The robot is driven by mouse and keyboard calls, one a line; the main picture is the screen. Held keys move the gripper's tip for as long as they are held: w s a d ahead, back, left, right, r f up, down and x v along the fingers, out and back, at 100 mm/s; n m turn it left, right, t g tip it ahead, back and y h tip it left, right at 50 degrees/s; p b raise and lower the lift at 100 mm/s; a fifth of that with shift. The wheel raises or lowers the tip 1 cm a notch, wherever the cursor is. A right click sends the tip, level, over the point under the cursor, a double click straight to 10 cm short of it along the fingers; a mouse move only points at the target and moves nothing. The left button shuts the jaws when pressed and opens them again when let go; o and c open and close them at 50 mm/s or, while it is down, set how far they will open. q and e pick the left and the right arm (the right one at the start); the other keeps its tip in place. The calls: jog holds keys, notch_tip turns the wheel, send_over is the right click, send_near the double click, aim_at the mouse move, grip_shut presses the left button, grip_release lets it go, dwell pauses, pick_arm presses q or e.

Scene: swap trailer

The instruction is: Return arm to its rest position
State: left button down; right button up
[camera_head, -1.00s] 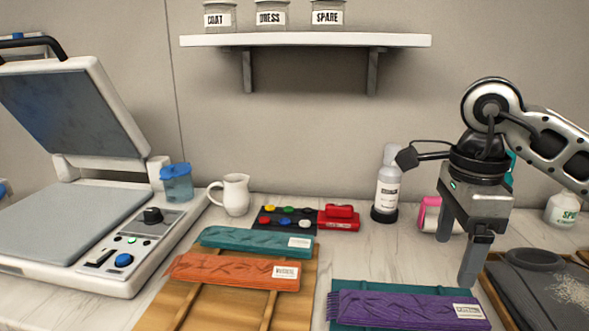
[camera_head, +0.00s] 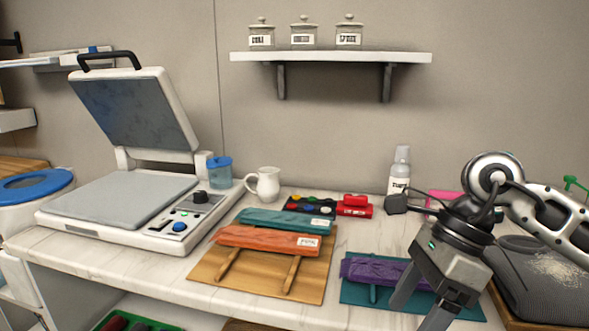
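My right arm comes in from the right edge, and its gripper (camera_head: 421,306) hangs over the right end of the teal board (camera_head: 357,293). Its two fingers are spread apart with nothing seen between them. A folded purple cloth (camera_head: 372,271) lies on the teal board, and the gripper hides its right end. Folded teal (camera_head: 283,221) and orange (camera_head: 262,238) cloths lie on a wooden board (camera_head: 215,277) left of the gripper. My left gripper is not in view.
A heat press (camera_head: 120,200) stands open at the left. A white jug (camera_head: 264,184), a button tray (camera_head: 309,206), a red stapler-like item (camera_head: 355,205) and a spray bottle (camera_head: 399,171) line the back. A shelf (camera_head: 330,57) hangs above.

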jog(key=s+a+r+m+g+y, duration=0.1)
jog(key=s+a+r+m+y, duration=0.2)
jog(key=a+y, duration=0.45)
jog(key=s+a+r+m+g+y, duration=0.1)
jog(key=s+a+m+y, duration=0.1)
jog(key=a+m+y, duration=0.45)
jog(key=w+d+f+m+t+h+p, duration=0.1)
jog(key=w+d+f+m+t+h, duration=0.3)
jog(key=m+t, duration=0.9)
jog(key=w+d+f+m+t+h, duration=0.4)
jog(key=m+t, duration=0.5)
jog(key=m, duration=0.7)
jog(key=s+d+f+m+g+h, duration=0.2)
jog(key=s+f+m, duration=0.4)
jog(key=f, duration=0.4)
jog(key=s+d+f+m+g+h, duration=0.2)
jog(key=s+f+m+g+h, duration=0.3)
jog(key=f, duration=0.6)
jog(key=shift+s+d+m+h+p, duration=0.3)
jog(key=shift+s+d+m+p, duration=0.1)
jog(key=shift+s, duration=0.3)
